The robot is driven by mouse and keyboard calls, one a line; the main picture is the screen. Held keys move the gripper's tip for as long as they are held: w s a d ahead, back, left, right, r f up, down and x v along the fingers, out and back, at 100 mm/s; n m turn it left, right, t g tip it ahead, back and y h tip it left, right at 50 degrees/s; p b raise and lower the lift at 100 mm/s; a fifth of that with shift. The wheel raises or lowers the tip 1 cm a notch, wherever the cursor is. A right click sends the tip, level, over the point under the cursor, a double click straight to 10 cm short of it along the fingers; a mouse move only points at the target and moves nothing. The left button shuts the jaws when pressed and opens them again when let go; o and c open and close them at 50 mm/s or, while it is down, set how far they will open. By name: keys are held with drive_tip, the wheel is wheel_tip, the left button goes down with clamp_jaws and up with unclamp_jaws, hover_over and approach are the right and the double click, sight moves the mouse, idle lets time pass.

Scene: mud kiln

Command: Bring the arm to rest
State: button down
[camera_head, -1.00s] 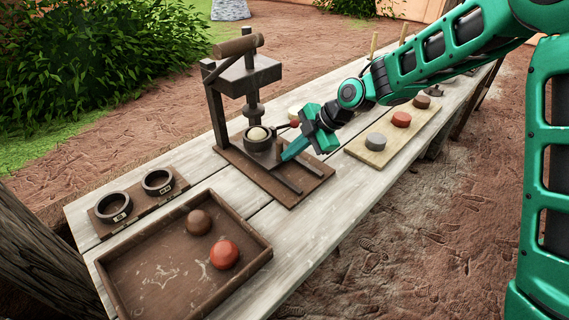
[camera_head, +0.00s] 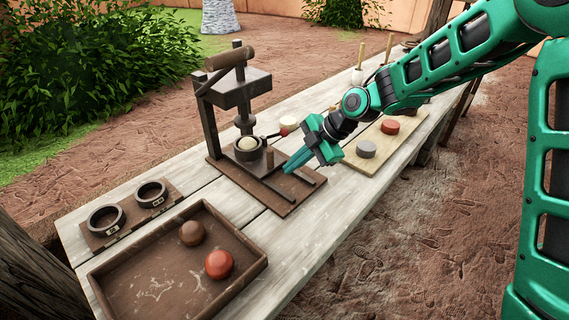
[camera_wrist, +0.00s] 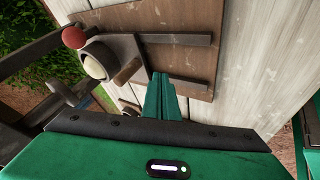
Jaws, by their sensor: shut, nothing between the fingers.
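My green gripper (camera_head: 290,167) is shut and empty. In the head view it hangs over the right part of the dark press base (camera_head: 277,203), just right of the ring mould. In the wrist view my gripper (camera_wrist: 160,82) points at the rails on the base, with its fingers together. The press (camera_head: 236,92) stands upright on the base. A dark ring (camera_head: 240,156) under its ram holds a pale clay ball (camera_head: 248,144), which also shows in the wrist view (camera_wrist: 95,67). My arm reaches in from the upper right over the table.
A wooden tray (camera_head: 127,263) at front left holds a brown ball (camera_head: 192,233) and a red ball (camera_head: 219,264). Two ring moulds (camera_head: 106,219) sit behind it.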

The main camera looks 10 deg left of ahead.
drive_tip(key=v, duration=0.8)
drive_tip(key=s+d+r+m+t+h, duration=0.1)
drive_tip(key=s+d+m+h, duration=0.25)
drive_tip(key=d+m, duration=0.65)
drive_tip(key=s+d+r+m+h, duration=0.2)
drive_tip(key=s+d+m, duration=0.2)
drive_tip(key=d, duration=1.2)
drive_tip(key=s+d+m+h, duration=0.1)
drive_tip(key=s+d+m, duration=0.7)
drive_tip(key=s, duration=0.4)
drive_tip(key=s+d+m+g, duration=0.1)
drive_tip(key=s+d+m, duration=0.6)
drive_tip(key=s+m, duration=0.3)
drive_tip(key=shift+s+d+f+g+h, duration=0.3)
drive_tip(key=shift+s+d+f+h, duration=0.1)
drive_tip(key=shift+s, duration=0.55)
drive_tip(key=shift+w+f, duration=0.25)
drive_tip(key=shift+w, duration=0.45)
